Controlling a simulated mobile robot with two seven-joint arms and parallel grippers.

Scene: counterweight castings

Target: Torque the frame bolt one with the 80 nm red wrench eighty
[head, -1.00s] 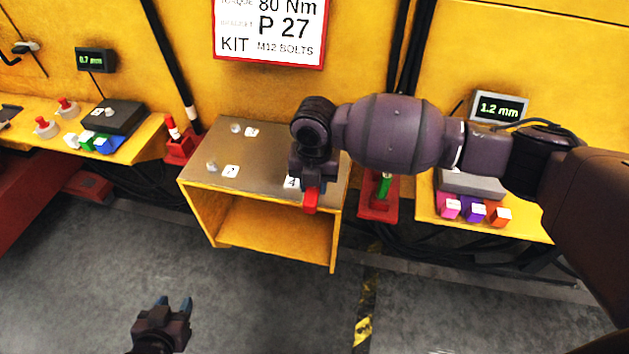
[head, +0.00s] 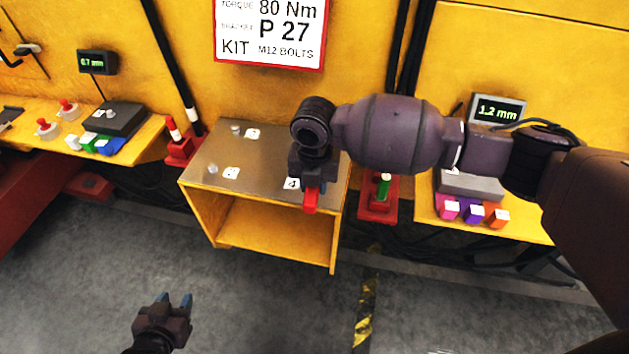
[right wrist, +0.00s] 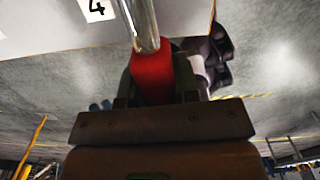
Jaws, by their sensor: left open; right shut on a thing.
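My right gripper (head: 313,188) is shut on the red wrench (head: 310,203) over the front right part of the yellow stand's grey top (head: 262,165). The right wrist view shows its red handle (right wrist: 152,75) between the fingers and a shiny metal shaft (right wrist: 143,25) reaching up past the label 4. Small bolts stand on the top, one at the back (head: 236,129) and one at the left (head: 212,169). I cannot tell which is bolt one; my right arm hides part of the top. My left gripper (head: 174,300) is open and empty, low over the floor.
A sign (head: 270,35) reading 80 Nm and P 27 hangs behind the stand. Red holders stand left (head: 181,150) and right (head: 378,210) of it. Side benches carry coloured blocks and gauges reading 0.7 mm (head: 97,62) and 1.2 mm (head: 497,109). The floor in front is clear.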

